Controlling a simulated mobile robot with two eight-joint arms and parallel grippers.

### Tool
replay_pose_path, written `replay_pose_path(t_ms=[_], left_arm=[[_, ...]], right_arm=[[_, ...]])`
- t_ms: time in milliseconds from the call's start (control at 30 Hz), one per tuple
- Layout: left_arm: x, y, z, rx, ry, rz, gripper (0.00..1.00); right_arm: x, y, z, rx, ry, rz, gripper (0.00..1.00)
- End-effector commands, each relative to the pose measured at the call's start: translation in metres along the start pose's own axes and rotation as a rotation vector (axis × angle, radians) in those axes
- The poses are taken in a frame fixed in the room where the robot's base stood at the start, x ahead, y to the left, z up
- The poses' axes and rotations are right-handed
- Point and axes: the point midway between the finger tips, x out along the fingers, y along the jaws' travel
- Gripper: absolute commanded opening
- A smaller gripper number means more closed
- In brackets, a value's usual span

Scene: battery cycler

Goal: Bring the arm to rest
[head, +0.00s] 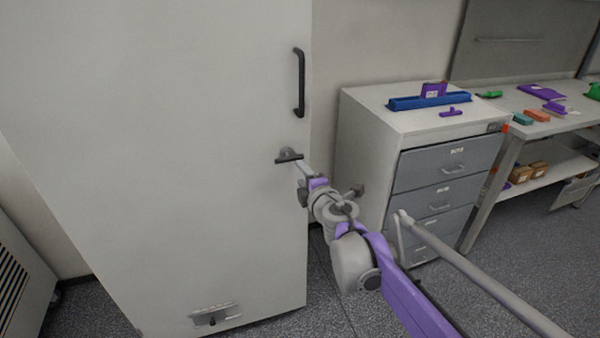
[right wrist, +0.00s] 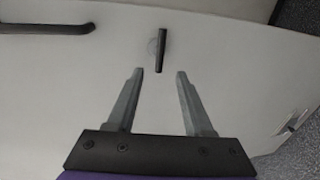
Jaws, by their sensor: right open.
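My right arm reaches up from the lower right in the head view to the front of a tall white cabinet (head: 180,130). My right gripper (head: 299,164) is close to a dark latch handle (head: 288,155) on the cabinet door. In the right wrist view the gripper (right wrist: 154,75) is open, with nothing between its fingers. The latch handle (right wrist: 162,50) lies just beyond the fingertips there and looks apart from them. My left gripper is not in view.
A black door handle (head: 299,82) is above the latch. A grey drawer unit (head: 365,150) stands right of the cabinet, with a blue tray (head: 430,102) on top. A workbench (head: 540,125) with several small items is farther right. Grey floor (head: 530,260) is open at the lower right.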

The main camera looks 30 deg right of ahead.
Motion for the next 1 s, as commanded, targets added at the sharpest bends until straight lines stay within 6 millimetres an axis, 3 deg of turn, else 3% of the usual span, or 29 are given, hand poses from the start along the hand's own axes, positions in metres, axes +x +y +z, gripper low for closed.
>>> replay_pose_path(t_ms=[567, 667, 767, 867, 1000], left_arm=[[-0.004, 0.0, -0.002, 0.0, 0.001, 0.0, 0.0], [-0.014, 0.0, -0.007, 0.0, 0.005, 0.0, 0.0], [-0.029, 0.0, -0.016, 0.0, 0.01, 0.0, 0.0], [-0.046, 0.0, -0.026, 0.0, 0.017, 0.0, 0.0], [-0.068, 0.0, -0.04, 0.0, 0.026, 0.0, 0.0]], right_arm=[[-0.006, 0.004, 0.0, 0.036, -0.016, 0.007, 0.52], [-0.024, 0.012, -0.001, 0.15, -0.065, 0.019, 0.52], [-0.054, 0.013, 0.001, 0.35, -0.152, 0.009, 0.52], [-0.091, -0.007, -0.001, 0.587, -0.255, -0.056, 0.52], [-0.148, -0.058, -0.019, 0.893, -0.384, -0.242, 0.52]])
